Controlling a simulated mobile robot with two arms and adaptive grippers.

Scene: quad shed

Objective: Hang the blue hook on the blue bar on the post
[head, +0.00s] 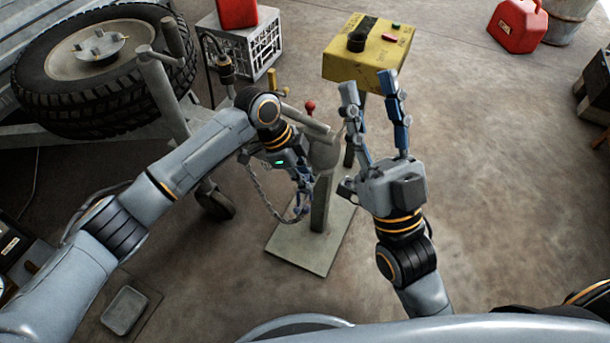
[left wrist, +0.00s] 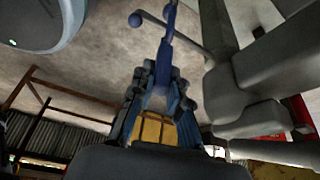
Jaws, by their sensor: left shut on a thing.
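My left gripper (head: 303,188) is beside the grey post (head: 322,203), low in front of it. In the left wrist view its fingers (left wrist: 159,82) are closed together. A blue rod-like piece with a rounded end, apparently the blue hook (left wrist: 166,45), sticks out from between the fingertips. In the head view the fingers mostly hide it. I cannot clearly make out the blue bar, or whether the hook touches it. My right gripper (head: 375,95) is open and empty, raised right of the post, its fingers in front of the yellow box (head: 368,58).
A chain (head: 265,197) hangs by my left gripper. The post's square base plate (head: 288,247) lies on the floor. A trailer with a spare tyre (head: 75,90) and coupling is at left. A white crate (head: 262,52) stands behind.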

